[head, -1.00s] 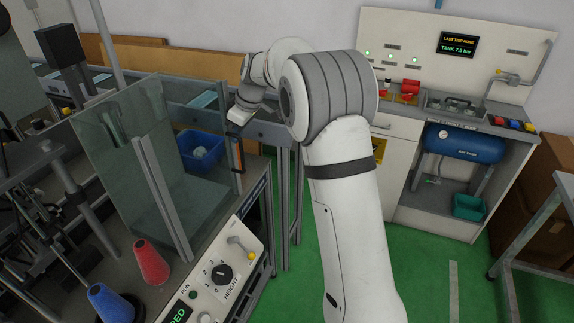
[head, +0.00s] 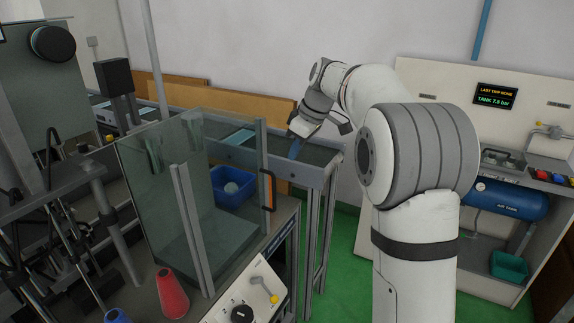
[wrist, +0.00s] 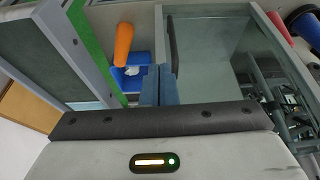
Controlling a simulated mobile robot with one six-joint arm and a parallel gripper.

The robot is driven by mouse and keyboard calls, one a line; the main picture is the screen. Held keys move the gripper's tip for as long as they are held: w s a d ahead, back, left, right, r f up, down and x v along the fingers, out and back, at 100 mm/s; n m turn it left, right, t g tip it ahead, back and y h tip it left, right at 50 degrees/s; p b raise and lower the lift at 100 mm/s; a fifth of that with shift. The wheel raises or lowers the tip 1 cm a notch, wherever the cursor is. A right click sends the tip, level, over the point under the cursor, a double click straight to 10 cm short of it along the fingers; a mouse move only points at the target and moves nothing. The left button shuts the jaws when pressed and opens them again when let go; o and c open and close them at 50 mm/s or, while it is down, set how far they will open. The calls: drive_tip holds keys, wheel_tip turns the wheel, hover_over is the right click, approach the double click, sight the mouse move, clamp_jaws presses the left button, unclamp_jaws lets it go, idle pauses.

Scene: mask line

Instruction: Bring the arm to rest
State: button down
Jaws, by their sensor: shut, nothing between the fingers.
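My gripper (head: 295,148) is shut and empty, with blue fingers pointing down near the conveyor's edge, above and right of the glass guard. In the wrist view its two blue fingers (wrist: 158,86) are together with nothing between them. My white arm reaches up and bends over to the left from the right side of the head view.
A blue bin (head: 236,197) sits behind the glass. A red cone (head: 172,293) stands in front. Green floor is open beyond the bench.

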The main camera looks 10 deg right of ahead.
drive_tip(key=s+d+f+m+h, duration=0.1)
drive_tip(key=s+f+m, duration=0.2)
drive_tip(key=s, duration=0.8)
drive_tip(key=s+d+f+m+h, duration=0.1)
drive_tip(key=s+f+m, duration=0.3)
drive_tip(key=s, duration=0.8)
drive_tip(key=s+d+f+m+h, duration=0.1)
drive_tip(key=s+d+f+m, duration=0.2)
drive_tip(key=s, duration=0.8)
drive_tip(key=shift+s+d+f+m+t+h, duration=0.15)
drive_tip(key=shift+s+f+m+t+h, duration=0.15)
drive_tip(key=shift+m, duration=0.3)
